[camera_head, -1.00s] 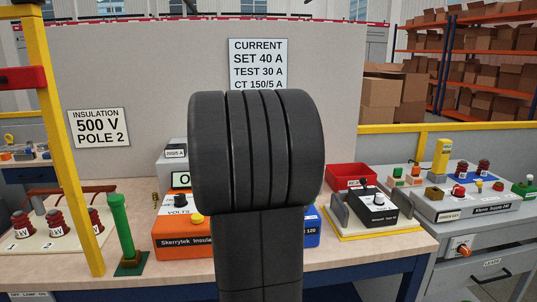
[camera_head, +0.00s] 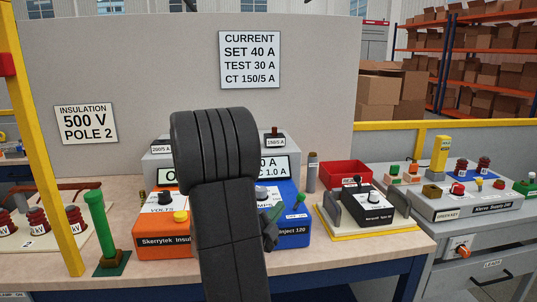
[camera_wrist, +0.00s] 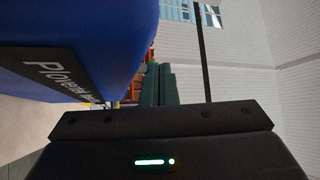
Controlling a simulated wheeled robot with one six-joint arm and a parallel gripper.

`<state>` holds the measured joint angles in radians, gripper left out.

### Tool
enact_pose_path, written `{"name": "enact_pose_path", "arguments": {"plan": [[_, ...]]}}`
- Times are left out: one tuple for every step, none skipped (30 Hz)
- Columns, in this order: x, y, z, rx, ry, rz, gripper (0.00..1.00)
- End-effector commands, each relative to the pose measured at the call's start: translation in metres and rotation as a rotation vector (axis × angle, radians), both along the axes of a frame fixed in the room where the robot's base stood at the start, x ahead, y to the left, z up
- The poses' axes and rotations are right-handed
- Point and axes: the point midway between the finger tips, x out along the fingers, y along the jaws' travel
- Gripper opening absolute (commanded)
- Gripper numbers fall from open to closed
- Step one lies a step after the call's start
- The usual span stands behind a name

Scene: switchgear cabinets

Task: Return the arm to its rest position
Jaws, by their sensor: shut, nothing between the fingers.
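My arm (camera_head: 222,190) stands in the middle of the head view, its dark upper links hiding part of the bench. My gripper (camera_head: 274,212) shows just right of the arm, in front of the blue test box (camera_head: 295,236). In the wrist view my gripper's greenish fingers (camera_wrist: 158,86) are together with nothing between them. The blue test box (camera_wrist: 85,45) fills the upper left of that view, very close beside the fingers. I cannot tell whether they touch.
The orange insulation tester (camera_head: 163,243) is left of my arm, with a green post (camera_head: 97,225) beyond it. A red bin (camera_head: 345,174) and a black device (camera_head: 368,205) on a yellow-edged base stand right. A yellow upright (camera_head: 38,130) rises at far left.

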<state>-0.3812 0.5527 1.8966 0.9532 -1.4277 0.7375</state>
Motion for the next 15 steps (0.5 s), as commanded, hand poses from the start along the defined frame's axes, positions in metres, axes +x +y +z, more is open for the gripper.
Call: {"name": "enact_pose_path", "arguments": {"plan": [[-0.009,0.007,-0.005,0.006,0.001,0.005,0.0],[-0.014,0.01,-0.006,0.007,0.001,0.004,0.0],[-0.02,0.014,-0.008,0.008,0.0,0.004,0.0],[-0.024,0.017,-0.009,0.007,0.001,0.004,0.0],[-0.028,0.02,-0.011,0.008,0.001,0.004,0.0],[-0.034,0.024,-0.012,0.008,0.001,0.003,0.0],[-0.038,0.027,-0.013,0.008,0.002,0.004,0.0],[-0.042,0.029,-0.015,0.008,0.003,0.004,0.0],[-0.047,0.033,-0.017,0.007,0.003,0.003,0.0],[-0.051,0.036,-0.017,0.008,0.002,0.003,0.0],[-0.055,0.038,-0.019,0.008,0.002,0.003,0.0],[-0.06,0.042,-0.02,0.008,0.003,0.004,0.0],[-0.064,0.045,-0.021,0.008,0.002,0.003,0.0],[-0.068,0.047,-0.022,0.009,0.003,0.003,0.0],[-0.072,0.051,-0.024,0.009,0.003,0.003,0.0]]}}
